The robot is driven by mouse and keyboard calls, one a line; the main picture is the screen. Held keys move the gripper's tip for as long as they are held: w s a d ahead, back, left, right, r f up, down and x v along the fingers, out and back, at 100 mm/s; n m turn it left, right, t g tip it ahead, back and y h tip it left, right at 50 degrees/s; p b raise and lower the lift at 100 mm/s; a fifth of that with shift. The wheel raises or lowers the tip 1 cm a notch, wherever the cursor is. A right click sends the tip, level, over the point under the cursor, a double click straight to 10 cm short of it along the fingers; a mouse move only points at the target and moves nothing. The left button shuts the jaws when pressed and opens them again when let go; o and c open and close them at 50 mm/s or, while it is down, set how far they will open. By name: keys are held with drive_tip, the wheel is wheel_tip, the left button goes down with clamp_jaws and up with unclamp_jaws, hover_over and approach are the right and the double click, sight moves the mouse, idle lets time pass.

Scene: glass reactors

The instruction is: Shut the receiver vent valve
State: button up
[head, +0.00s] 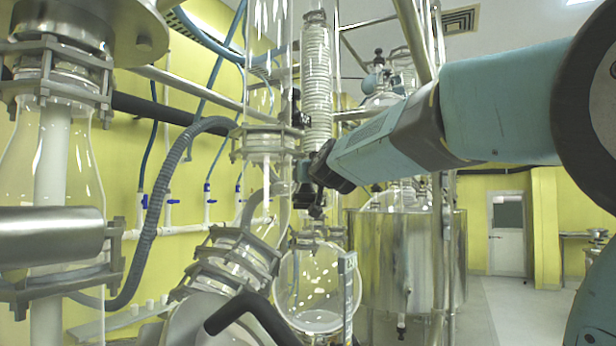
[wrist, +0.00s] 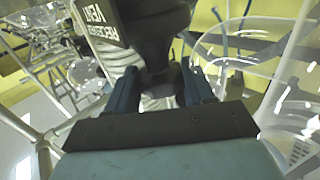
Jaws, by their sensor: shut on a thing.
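My gripper (wrist: 158,72) is shut on a dark part of the receiver vent valve (wrist: 150,40) in the wrist view, with one finger on each side of it. A black tag reading "RECEIVER VENT" (wrist: 100,18) is beside the valve at the upper left. In the head view my gripper (head: 312,172) is at the end of my blue arm, near the glass column in the middle. The valve is small and dark there and mostly hidden by the gripper. Its handle's exact angle cannot be told.
A round glass vessel (head: 318,290) hangs below my gripper. A clamped glass column (head: 268,140) stands close at the left, and a coiled condenser (head: 317,75) is above. Metal pipes and a steel tank (head: 400,255) are behind. Open floor (head: 497,312) shows at the right.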

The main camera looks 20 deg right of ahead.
drive_tip(key=shift+f, duration=0.2)
drive_tip(key=o, duration=1)
drive_tip(key=shift+w, duration=0.1)
drive_tip(key=shift+o, duration=0.2)
drive_tip(key=s, duration=1.3)
drive_tip(key=shift+s+a, duration=0.2)
drive_tip(key=shift+s, duration=0.2)
